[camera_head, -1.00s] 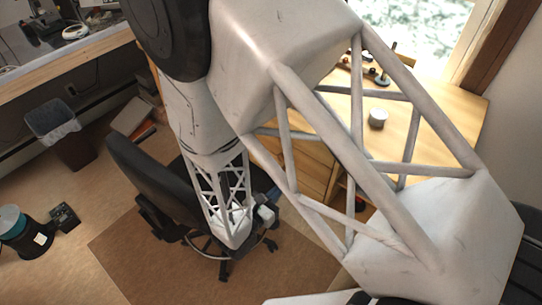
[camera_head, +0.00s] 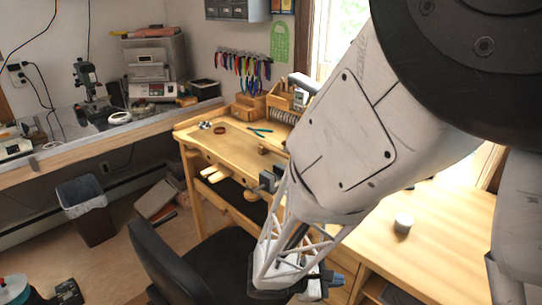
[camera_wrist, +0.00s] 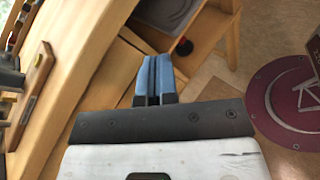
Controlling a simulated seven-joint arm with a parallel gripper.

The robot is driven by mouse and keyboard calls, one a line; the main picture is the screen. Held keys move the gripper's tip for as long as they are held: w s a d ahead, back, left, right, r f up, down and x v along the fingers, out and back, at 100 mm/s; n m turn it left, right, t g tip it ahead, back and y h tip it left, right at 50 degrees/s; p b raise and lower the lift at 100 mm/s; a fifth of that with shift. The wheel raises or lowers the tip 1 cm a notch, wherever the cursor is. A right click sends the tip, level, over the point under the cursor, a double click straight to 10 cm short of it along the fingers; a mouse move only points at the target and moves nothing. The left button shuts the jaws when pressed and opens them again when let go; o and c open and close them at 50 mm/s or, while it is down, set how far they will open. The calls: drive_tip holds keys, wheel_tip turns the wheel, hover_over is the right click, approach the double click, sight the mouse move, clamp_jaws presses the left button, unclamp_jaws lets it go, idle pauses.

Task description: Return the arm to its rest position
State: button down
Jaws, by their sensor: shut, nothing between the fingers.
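My gripper (camera_wrist: 155,75) shows in the wrist view with its two blue fingers pressed together and nothing between them. In the head view my gripper (camera_head: 328,278) is at the bottom, low beside the wooden workbench. My white arm runs from the upper right down to it and hides part of the bench and window. In the wrist view a wooden bench edge lies left of the fingers, apart from them.
A black office chair (camera_head: 172,262) stands left of my gripper. The workbench (camera_head: 218,150) holds pliers and small tools. A waste bin (camera_head: 88,210) is at left. A dark red round mark (camera_wrist: 290,105) lies on the floor.

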drive_tip(key=s+d+r+m+y, duration=0.1)
drive_tip(key=s+r+m+y, duration=0.2)
drive_tip(key=r, duration=0.4)
drive_tip(key=s+r+m+y, duration=0.4)
drive_tip(key=r+m+y, duration=0.2)
drive_tip(key=r+m, duration=0.1)
drive_tip(key=s+d+r+m+y, duration=0.1)
drive_tip(key=s+r+m+y, duration=0.2)
drive_tip(key=r, duration=0.5)
drive_tip(key=shift+s+d+m+t+y, duration=0.35)
drive_tip(key=shift+m+y, duration=0.55)
drive_tip(key=shift+m, duration=0.4)
